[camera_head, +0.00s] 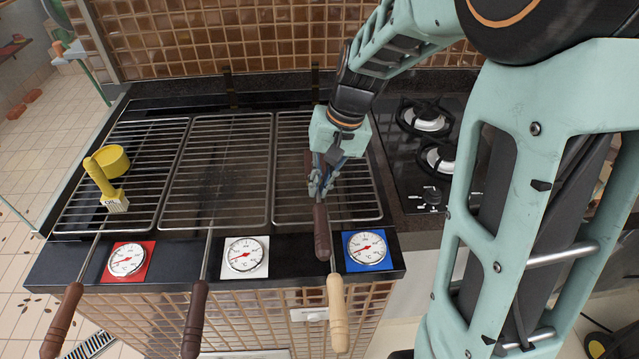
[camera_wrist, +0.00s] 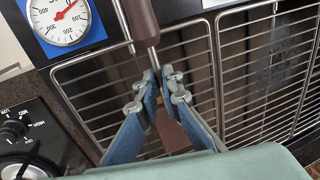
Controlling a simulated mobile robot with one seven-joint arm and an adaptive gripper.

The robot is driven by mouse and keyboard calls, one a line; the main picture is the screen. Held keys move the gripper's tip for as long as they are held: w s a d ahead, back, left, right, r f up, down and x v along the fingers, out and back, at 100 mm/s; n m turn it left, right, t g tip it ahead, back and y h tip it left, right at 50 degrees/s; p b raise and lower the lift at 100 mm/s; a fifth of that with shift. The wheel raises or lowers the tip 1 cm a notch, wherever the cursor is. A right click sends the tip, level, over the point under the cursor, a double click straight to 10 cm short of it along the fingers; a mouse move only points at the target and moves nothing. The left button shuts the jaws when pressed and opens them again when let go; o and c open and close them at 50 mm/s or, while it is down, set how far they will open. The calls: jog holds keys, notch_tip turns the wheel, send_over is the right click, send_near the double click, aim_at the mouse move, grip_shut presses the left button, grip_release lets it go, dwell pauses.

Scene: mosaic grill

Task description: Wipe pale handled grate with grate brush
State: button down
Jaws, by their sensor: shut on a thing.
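The pale-handled grate (camera_head: 292,150) is the rightmost of three wire grates, with its pale wooden handle (camera_head: 338,312) sticking out over the front edge. It also shows in the wrist view (camera_wrist: 92,92). My gripper (camera_head: 320,184) is over this grate, shut on the metal neck of the grate brush. The brush's dark brown handle (camera_head: 322,232) points toward the front edge; it shows at the top of the wrist view (camera_wrist: 138,22). A reddish-brown part, apparently the brush head (camera_wrist: 172,132), shows between my fingers. Whether its underside touches the grate is hidden.
The middle grate (camera_head: 230,125) carries a dark smudge. Red, white and blue-backed gauges (camera_head: 366,250) line the front. A gas hob (camera_head: 425,150) is at right, a tiled wall behind.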

jog(key=shift+f+b, duration=0.65)
jog(key=shift+f, duration=0.25)
jog(key=shift+d, duration=0.1)
